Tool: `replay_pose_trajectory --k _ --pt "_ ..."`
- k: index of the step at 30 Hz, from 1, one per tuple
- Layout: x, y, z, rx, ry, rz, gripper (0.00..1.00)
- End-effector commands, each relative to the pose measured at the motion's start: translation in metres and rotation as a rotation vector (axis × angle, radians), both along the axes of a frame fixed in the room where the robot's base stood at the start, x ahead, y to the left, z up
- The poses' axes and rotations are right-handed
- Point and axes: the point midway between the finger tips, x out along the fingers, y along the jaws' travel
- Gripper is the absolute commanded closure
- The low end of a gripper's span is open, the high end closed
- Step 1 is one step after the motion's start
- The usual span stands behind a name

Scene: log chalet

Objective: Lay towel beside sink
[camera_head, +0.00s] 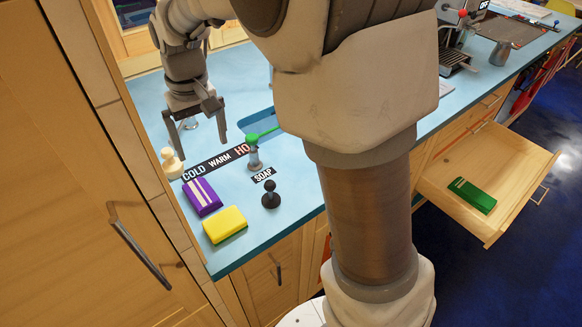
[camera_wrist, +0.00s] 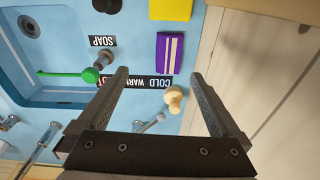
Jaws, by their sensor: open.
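A folded purple towel-like item (camera_head: 202,197) with pale stripes lies on the blue counter at the left, near the sink; it also shows in the wrist view (camera_wrist: 163,55). A green folded item (camera_head: 471,195) with a pale stripe lies in the open drawer at the right. The blue sink (camera_head: 262,124) is mostly hidden behind my arm in the head view; its basin shows at the left in the wrist view (camera_wrist: 70,52). My gripper (camera_head: 198,142) is open and empty above the counter, fingers pointing down; both fingers show in the wrist view (camera_wrist: 160,82).
A yellow block (camera_head: 225,225) lies in front of the purple item. A cream bottle (camera_head: 171,162), a green-tipped lever (camera_head: 253,150) and a black knob (camera_head: 270,194) stand nearby. The open drawer (camera_head: 515,165) juts out at the right. A tall wooden cabinet (camera_head: 75,190) borders the left.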

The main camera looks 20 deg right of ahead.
Motion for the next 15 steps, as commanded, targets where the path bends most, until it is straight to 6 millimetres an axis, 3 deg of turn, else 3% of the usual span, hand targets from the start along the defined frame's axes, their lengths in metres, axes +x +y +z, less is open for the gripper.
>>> replay_pose_trajectory --k 1,6,15 --pt "-0.012 -0.013 0.016 0.012 -0.03 -0.018 0.0" --pt "-0.052 -0.045 0.05 0.036 -0.109 -0.066 0.0" --pt "-0.131 -0.09 0.081 0.052 -0.257 -0.146 0.0"
